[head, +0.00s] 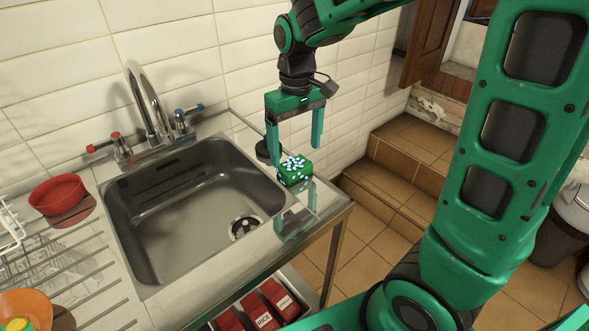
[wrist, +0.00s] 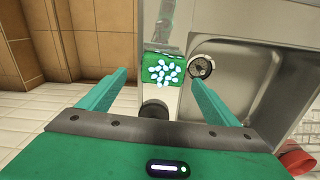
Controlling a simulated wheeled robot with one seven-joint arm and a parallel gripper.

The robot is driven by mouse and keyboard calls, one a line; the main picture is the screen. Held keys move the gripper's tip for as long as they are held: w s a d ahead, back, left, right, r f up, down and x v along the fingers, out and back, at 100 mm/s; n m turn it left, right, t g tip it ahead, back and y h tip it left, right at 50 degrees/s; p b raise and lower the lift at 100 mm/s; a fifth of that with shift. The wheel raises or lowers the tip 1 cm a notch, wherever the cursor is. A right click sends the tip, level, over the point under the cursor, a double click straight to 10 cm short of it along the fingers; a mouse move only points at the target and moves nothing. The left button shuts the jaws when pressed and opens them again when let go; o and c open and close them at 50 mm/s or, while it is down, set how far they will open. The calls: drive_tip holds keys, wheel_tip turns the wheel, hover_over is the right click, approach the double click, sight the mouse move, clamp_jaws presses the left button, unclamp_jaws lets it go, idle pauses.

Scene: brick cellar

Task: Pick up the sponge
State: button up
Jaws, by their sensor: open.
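The sponge (head: 295,171) is a small green block with pale white-blue spots on top. It rests on the metal strip at the right end of the sink unit, and it also shows in the wrist view (wrist: 163,68). My gripper (head: 295,148) points down just above the sponge, its two green fingers spread wide and empty. In the wrist view the sponge lies between the lines of my gripper's fingers (wrist: 158,75), with no visible contact.
A dark round object (head: 264,152) stands close behind the sponge. The steel sink basin (head: 165,245) lies left of it, with a tap (head: 148,100) at the back. A red bowl (head: 57,193) sits far left. The counter's right edge is close to the sponge, with tiled steps beyond.

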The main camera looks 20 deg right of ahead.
sight(295, 164)
drive_tip(key=shift+s+a+f, duration=0.1)
drive_tip(key=shift+f, duration=1.35)
drive_tip(key=shift+a+f, duration=0.1)
drive_tip(key=shift+f, duration=1.3)
drive_tip(key=shift+c, duration=0.6)
drive_tip(key=c, duration=1)
